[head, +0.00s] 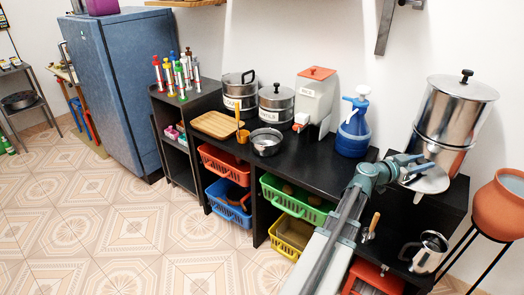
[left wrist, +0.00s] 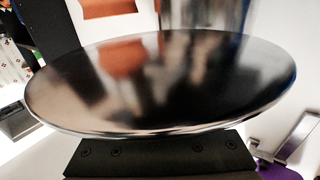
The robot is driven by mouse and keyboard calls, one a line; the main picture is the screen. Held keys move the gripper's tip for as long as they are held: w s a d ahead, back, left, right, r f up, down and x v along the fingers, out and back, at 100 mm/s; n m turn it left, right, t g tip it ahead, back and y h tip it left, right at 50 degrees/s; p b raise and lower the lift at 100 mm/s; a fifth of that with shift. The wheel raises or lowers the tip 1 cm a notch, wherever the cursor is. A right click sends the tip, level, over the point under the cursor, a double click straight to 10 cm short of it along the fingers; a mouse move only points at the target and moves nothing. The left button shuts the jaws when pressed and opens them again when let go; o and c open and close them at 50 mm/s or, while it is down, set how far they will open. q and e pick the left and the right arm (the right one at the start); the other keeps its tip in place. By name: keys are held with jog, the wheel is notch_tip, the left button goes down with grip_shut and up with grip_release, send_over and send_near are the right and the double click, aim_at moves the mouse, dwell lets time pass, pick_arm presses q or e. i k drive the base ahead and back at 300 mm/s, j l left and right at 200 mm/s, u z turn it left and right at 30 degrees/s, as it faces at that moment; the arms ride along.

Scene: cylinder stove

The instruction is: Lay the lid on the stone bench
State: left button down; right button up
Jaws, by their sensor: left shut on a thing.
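My left gripper (head: 398,168) is shut on a round, shiny metal lid (head: 428,180), held near the right end of the black bench (head: 318,163). In the left wrist view the lid (left wrist: 160,82) fills most of the picture as a wide disc. A dark part of my gripper (left wrist: 160,155) shows below it, and the fingertips are hidden. I cannot tell whether the lid touches any surface. My right gripper is not in view.
A tall steel vessel (head: 455,110) stands close behind the lid, and a blue jug (head: 353,133) is left of it. Two lidded pots, a small steel pot (head: 266,142) and a wooden board (head: 215,124) occupy the left part. Bare black top lies between the small pot and jug.

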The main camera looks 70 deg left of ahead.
aim_at(319, 175)
jog(key=i+l+u, duration=0.15)
jog(key=u, duration=0.25)
jog(key=i+l+u, duration=0.2)
jog(key=u, duration=0.25)
jog(key=i+l+u, duration=0.15)
jog(key=u, duration=0.25)
jog(key=i+l+u, duration=0.1)
jog(key=l+u, duration=0.3)
